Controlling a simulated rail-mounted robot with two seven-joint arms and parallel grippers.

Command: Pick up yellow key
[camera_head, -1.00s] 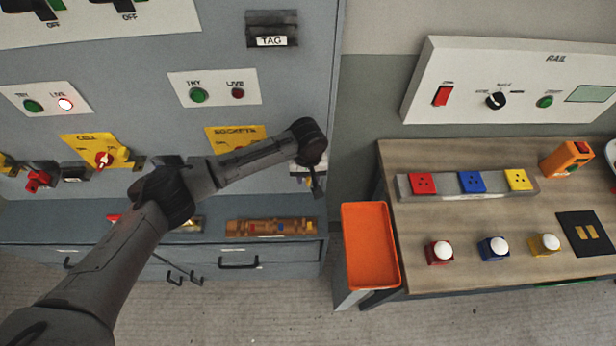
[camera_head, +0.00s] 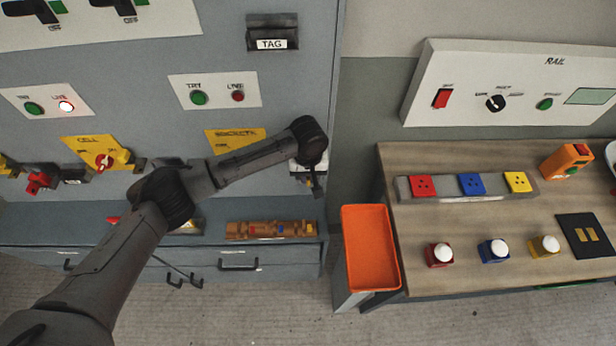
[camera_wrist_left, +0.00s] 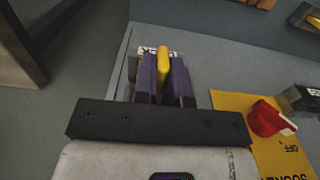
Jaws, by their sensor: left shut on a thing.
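My left gripper (camera_wrist_left: 164,78) is shut on the yellow key (camera_wrist_left: 163,62), which shows as a narrow upright yellow piece between the two dark purplish fingers in the left wrist view. A white label with dark letters, partly hidden, lies just behind it on the grey cabinet. In the head view my left gripper (camera_head: 314,184) is small and dark at the cabinet's right edge, under the end of my arm; the key cannot be made out there. My right gripper is not in view.
The grey cabinet (camera_head: 290,95) fills the left. A yellow plate with a red handle (camera_wrist_left: 270,118) is close to the gripper in the wrist view. An orange tray (camera_head: 370,250) stands right of the cabinet. A wooden bench (camera_head: 400,215) holds coloured sockets and round-topped blocks.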

